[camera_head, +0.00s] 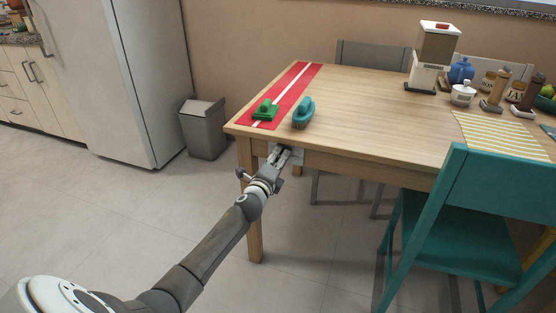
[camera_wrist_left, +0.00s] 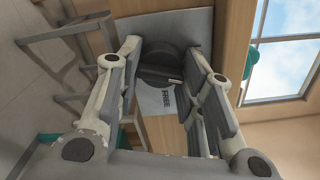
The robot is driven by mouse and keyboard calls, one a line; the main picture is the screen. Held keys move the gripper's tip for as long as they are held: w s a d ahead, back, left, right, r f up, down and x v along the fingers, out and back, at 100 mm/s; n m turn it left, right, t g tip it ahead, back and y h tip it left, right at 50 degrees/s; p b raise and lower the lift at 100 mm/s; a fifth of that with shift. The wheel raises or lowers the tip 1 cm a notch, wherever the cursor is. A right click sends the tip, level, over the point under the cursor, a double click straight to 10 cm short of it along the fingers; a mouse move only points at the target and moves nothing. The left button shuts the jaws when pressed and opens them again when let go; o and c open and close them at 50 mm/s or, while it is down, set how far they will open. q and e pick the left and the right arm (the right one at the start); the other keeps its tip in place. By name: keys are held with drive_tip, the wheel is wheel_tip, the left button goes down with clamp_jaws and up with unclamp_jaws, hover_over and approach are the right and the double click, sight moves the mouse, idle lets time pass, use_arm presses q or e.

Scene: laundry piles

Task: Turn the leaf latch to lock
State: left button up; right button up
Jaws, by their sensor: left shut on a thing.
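The leaf latch (camera_wrist_left: 160,72) is a dark round knob with a raised leaf, on a grey plate (camera_wrist_left: 150,99) marked "FREE". The plate (camera_head: 298,157) also shows under the tabletop edge in the head view. My left gripper (camera_head: 284,152) reaches the plate there and hides the latch from that view. In the left wrist view the fingers of my left gripper (camera_wrist_left: 163,62) stand on either side of the leaf, shut on it. My right gripper is not in view.
The wooden table (camera_head: 365,105) carries a red strip with a green object (camera_head: 265,110) and a teal brush-like object (camera_head: 303,113) near its left edge. A teal chair (camera_head: 470,210) stands at the right. A grey bin (camera_head: 204,130) stands left.

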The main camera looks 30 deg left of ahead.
use_arm(q)
drive_tip(key=shift+n, duration=1.9)
drive_tip(key=shift+p, duration=0.3)
drive_tip(key=o, duration=1)
drive_tip(key=shift+o, duration=0.2)
drive_tip(key=v, duration=1.2)
drive_tip(key=shift+f, duration=0.1)
